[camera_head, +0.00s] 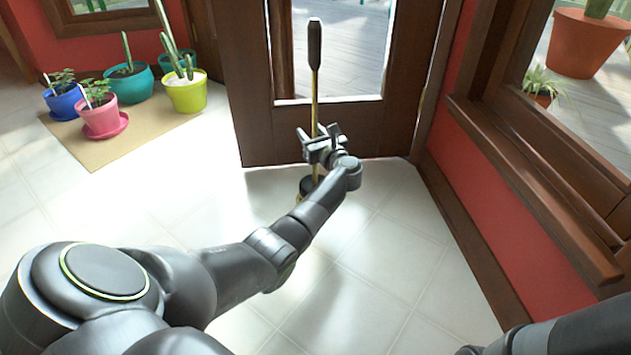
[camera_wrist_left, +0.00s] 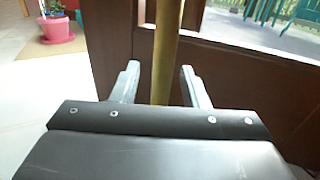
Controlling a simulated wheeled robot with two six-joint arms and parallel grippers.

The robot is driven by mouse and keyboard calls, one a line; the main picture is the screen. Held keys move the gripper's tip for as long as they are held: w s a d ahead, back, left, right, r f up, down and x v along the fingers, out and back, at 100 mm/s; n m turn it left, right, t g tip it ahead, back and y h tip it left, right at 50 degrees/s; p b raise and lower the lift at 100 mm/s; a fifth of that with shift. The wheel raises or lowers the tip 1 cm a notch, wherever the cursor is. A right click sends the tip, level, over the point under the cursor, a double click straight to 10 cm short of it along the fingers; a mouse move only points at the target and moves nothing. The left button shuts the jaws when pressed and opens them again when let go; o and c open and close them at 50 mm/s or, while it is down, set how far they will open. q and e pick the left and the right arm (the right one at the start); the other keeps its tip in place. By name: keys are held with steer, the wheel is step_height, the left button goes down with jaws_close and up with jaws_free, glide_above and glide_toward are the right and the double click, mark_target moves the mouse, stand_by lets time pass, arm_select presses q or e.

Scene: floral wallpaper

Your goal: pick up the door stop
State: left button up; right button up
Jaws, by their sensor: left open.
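The door stop (camera_head: 315,90) is a tall upright brass rod with a dark handle on top and a dark base on the floor, in front of the wooden door. My left gripper (camera_head: 320,138) is at the lower half of the rod. In the left wrist view the brass rod (camera_wrist_left: 166,50) stands between the two open fingers of my left gripper (camera_wrist_left: 163,82), with a gap on each side. The base is partly hidden behind my left wrist. Part of my right arm shows at the bottom right of the head view, but its gripper cannot be made out.
The brown door (camera_head: 245,90) with a glass pane stands right behind the rod. Several potted plants, one in a pink pot (camera_head: 102,118), sit on a tan mat (camera_head: 125,148) at the left. A red wall with a wooden window sill (camera_head: 540,185) is at the right. The tiled floor is clear.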

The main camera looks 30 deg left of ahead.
arm_select(q)
steer(key=shift+r, duration=0.1)
jaws_close()
stand_by(1.2)
steer(key=shift+r, duration=0.25)
